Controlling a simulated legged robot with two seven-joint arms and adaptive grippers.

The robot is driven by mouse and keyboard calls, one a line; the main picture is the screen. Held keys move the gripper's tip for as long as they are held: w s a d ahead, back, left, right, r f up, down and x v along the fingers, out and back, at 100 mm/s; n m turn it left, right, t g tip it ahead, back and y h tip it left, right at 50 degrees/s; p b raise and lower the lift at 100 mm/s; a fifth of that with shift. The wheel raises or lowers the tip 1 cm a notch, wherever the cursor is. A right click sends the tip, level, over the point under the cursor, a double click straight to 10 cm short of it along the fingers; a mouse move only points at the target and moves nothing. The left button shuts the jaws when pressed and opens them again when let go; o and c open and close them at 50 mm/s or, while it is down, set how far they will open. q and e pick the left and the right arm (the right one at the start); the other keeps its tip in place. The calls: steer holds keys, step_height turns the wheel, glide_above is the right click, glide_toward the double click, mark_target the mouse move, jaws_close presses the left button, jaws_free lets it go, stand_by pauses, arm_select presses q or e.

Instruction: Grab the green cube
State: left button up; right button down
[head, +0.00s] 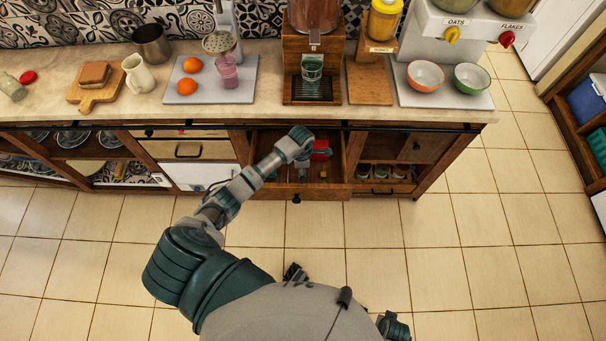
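My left arm reaches over an open wooden drawer (297,196) below the counter. My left gripper (303,172) points down into the drawer; its fingers are too small and dark to tell open from shut. A red item (321,150) lies in the drawer just right of the gripper. A small orange item (323,174) shows near it. A small teal-green patch (271,175) shows at the drawer's left side, partly behind my arm; I cannot tell whether it is a cube. No clear green cube is visible.
Above the drawer, the counter (270,112) holds a dispenser with a glass (312,68), bowls (425,76) and a tray with oranges (187,88). Jars (381,172) stand in the shelf right of the drawer. The tiled floor (480,235) is clear.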

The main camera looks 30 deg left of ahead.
arm_select(q)
steer(key=shift+f, duration=0.75)
steer(key=shift+d+f, duration=0.2)
steer(key=shift+d+r, duration=0.1)
steer(key=shift+d, duration=0.15)
steer(key=c, duration=0.8)
steer(key=shift+a, duration=0.25)
arm_select(e)
steer(key=shift+w+d+r, duration=0.15)
steer(key=shift+w+r, duration=0.05)
steer(key=shift+r, duration=0.2)
